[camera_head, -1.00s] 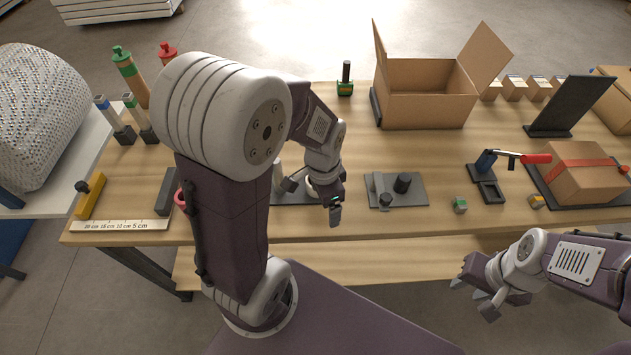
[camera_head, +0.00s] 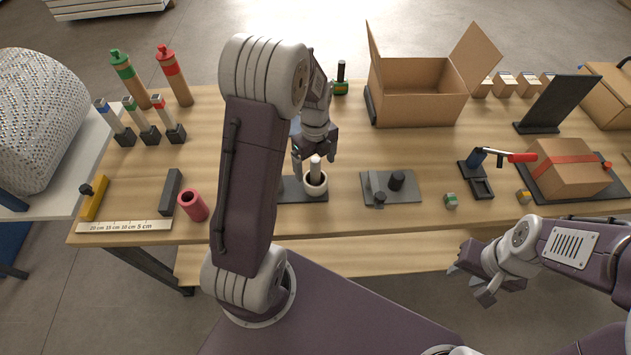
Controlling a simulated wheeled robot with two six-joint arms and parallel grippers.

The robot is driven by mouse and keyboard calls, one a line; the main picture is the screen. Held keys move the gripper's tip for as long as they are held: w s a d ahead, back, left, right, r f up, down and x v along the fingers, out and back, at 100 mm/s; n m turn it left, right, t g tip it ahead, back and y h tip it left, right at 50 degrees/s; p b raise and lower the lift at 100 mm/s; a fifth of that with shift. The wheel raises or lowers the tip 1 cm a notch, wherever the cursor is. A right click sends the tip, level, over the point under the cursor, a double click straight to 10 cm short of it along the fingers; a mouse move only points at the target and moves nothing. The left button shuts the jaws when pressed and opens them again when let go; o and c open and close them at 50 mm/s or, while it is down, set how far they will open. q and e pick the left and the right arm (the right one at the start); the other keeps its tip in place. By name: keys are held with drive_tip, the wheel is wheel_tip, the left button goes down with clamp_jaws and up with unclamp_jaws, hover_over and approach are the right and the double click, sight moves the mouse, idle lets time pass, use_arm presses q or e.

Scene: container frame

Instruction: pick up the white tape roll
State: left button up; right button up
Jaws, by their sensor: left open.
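The white tape roll (camera_head: 316,187) sits around a pale upright post (camera_head: 315,165) on a dark flat base (camera_head: 291,190) near the front edge of the table. My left gripper (camera_head: 314,162) points down just behind and above the roll, its fingers apart, one on the left of the post and one behind to the right. It holds nothing, and I cannot tell whether a finger touches the roll. My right gripper (camera_head: 471,285) hangs in front of the table at the right, its fingers apart and empty.
A grey fixture plate (camera_head: 408,190) with dark pegs stands right of the roll. An open cardboard box (camera_head: 418,96) is behind right. The wooden table (camera_head: 230,100) is fairly clear behind the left arm.

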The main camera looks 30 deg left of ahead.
sight(315, 175)
use_arm(q)
drive_tip(key=f, duration=0.4)
drive_tip(key=shift+s+f, duration=0.2)
drive_tip(key=shift+f, duration=0.15)
drive_tip(key=shift+w+f, duration=0.1)
drive_tip(key=shift+f, duration=0.15)
drive_tip(key=c, duration=1.5)
drive_tip(key=shift+r, duration=0.1)
wheel_tip(315, 175, up, 18)
drive_tip(key=shift+f+p, duration=0.1)
drive_tip(key=shift+p, duration=0.6)
